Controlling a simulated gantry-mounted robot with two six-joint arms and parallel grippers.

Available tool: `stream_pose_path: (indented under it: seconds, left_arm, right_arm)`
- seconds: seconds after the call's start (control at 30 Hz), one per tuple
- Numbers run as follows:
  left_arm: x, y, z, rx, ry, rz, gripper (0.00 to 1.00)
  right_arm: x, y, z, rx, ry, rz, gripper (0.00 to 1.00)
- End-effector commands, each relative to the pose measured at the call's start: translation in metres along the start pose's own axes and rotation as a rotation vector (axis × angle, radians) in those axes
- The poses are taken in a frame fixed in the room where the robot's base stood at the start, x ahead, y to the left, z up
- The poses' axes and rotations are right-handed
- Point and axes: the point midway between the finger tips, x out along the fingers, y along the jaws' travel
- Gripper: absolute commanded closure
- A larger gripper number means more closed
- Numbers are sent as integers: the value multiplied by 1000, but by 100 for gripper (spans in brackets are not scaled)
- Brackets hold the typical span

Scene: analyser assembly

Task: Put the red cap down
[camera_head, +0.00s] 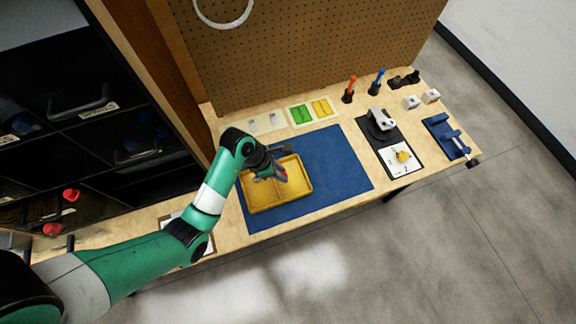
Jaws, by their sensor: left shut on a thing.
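My left gripper (281,176) is over the yellow tray (306,187), near its upper middle. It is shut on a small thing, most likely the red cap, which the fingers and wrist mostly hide. Whether the held thing touches the tray floor cannot be told from this view. The tray lies on a blue mat (343,165) on the wooden bench and the rest of its floor looks empty. Red round parts (71,194) show in the dark shelf bins at the left. My right gripper is not in view.
A black base plate with a grey device and a white card with a yellow knob (402,156) stands right of the mat. A blue vise (447,136) sits at the right end. Green and yellow trays (302,114) lie behind the mat. A pegboard rises behind the bench.

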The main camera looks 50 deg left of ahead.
Motion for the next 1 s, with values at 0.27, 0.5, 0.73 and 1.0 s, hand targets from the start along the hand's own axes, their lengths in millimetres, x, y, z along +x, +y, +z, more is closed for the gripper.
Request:
stream_pose_path:
  seconds: [0.27,0.5,0.73,1.0]
  left_arm:
    - [46,23,3,0,0,-1,100]
    - [63,27,-1,-2,2,-2,100]
    - [81,27,-9,0,1,-1,100]
    - [83,26,-10,-1,2,-1,69]
  right_arm:
    - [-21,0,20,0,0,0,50]
    - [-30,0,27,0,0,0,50]
    - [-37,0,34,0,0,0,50]
    - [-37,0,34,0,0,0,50]
